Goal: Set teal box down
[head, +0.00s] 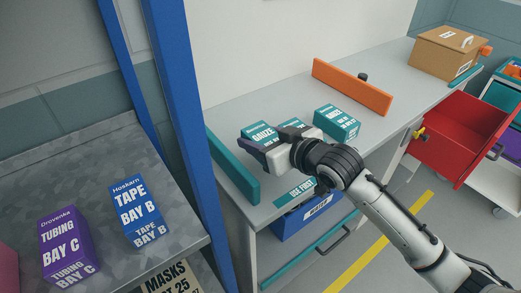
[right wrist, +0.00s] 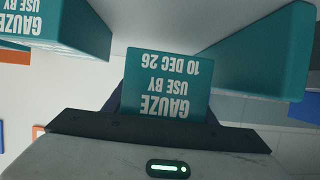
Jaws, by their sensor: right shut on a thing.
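My right gripper (head: 268,144) is shut on a teal box (head: 258,132) marked gauze, above the left part of the grey bench top. In the right wrist view the same box (right wrist: 165,82) sits between the fingers, its label reading 10 DEC 26 upside down. I cannot tell whether its base touches the bench. A second teal gauze box (head: 290,125) is just right of it, partly hidden by the gripper. A third teal box (head: 337,121) stands farther right. My left gripper is not in view.
A teal divider (head: 232,168) stands at the bench's left and an orange divider (head: 350,88) behind. A "use first" label (head: 294,192) marks the front edge. A blue post (head: 185,120) separates the left shelf, with its purple box (head: 66,240) and blue box (head: 138,208). A red drawer (head: 462,135) hangs open.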

